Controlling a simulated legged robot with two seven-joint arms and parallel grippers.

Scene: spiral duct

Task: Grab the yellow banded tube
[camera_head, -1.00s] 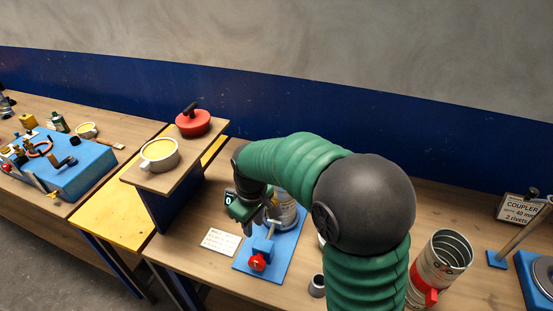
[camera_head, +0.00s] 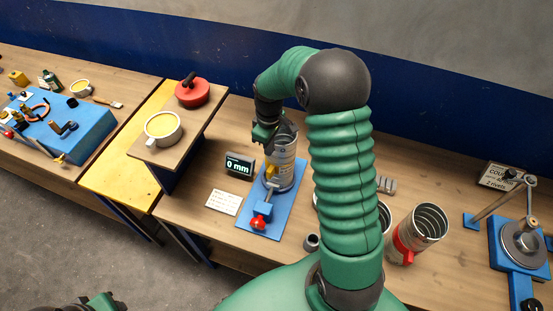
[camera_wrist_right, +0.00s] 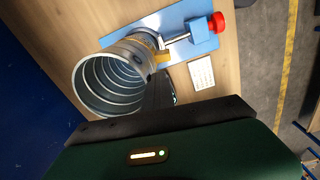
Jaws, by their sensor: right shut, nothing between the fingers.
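A grey metal tube (camera_head: 284,165) with spiral ribs inside stands on a blue plate, with yellow showing low on its side. In the right wrist view the tube (camera_wrist_right: 88,90) shows its open ribbed end and a yellow band (camera_wrist_right: 146,40) farther along. My right gripper (camera_head: 272,135) is at the tube's upper left side, shut and empty. Its dark fingers (camera_wrist_right: 158,92) overlap the tube's edge in the right wrist view; whether they touch it I cannot tell. Part of my left gripper (camera_head: 100,303) shows at the bottom left edge; its jaws are unclear.
The blue plate (camera_head: 252,226) carries a red-knobbed clamp (camera_head: 260,219) in front of the tube. A display reading 0 mm (camera_head: 239,165) stands to its left. A red-banded tube (camera_head: 418,233) stands to the right. A raised shelf (camera_head: 180,150) holds a cup and a red-lidded item.

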